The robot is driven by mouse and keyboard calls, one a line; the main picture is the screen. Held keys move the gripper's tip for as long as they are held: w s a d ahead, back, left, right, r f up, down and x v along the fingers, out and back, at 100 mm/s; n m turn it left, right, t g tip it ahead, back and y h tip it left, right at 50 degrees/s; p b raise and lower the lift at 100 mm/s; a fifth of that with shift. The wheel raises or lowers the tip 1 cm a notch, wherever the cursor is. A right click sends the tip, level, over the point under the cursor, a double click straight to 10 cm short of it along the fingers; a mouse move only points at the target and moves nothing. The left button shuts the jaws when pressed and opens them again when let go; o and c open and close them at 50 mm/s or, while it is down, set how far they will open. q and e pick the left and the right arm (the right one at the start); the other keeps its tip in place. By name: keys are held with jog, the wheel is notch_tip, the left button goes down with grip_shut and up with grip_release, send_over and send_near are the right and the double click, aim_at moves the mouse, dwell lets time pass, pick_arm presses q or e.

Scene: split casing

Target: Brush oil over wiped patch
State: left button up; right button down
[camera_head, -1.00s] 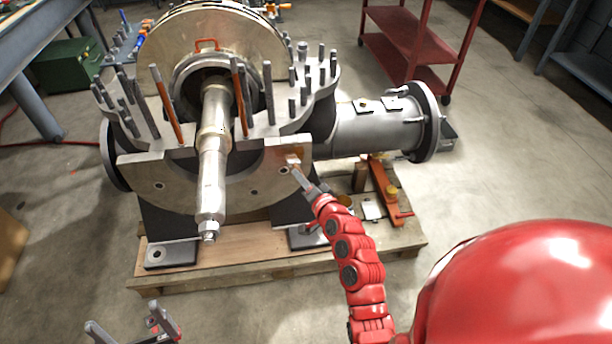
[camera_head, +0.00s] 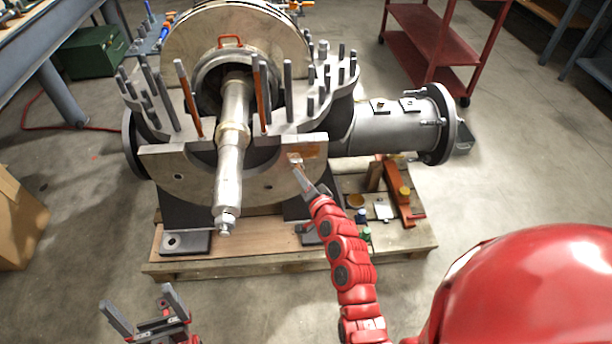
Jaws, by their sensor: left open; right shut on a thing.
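The split casing (camera_head: 165,172) stands on a wooden pallet, its flat front face toward me. A brownish patch (camera_head: 315,150) shows at the upper right of that face. My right gripper (camera_head: 308,184) is shut on a small brush (camera_head: 296,161), mostly hidden by the gripper. The brush's pale tip is at the left edge of the brown patch and seems to touch the face. My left gripper (camera_head: 145,309) is open and empty at the bottom left, well in front of the pallet.
A shaft (camera_head: 231,160) sticks out of the casing toward me. Upright studs (camera_head: 188,98) line the flange. Small containers (camera_head: 364,234) and an orange tool (camera_head: 402,198) sit on the pallet (camera_head: 260,266). A cardboard box (camera_head: 18,220) stands at the left; floor in front is clear.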

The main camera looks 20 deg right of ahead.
jog(key=shift+d+r, duration=0.1)
jog(key=shift+r, duration=0.4)
jog(key=shift+s+d+b, duration=0.15)
jog(key=shift+d+b, duration=0.15)
jog(key=shift+d, duration=0.05)
jog(key=s+d+b, duration=0.2)
jog(key=d+b, duration=0.4)
jog(key=d, duration=0.2)
jog(key=shift+s, duration=0.15)
dwell(1.1)
jog(key=shift+s+a, duration=0.1)
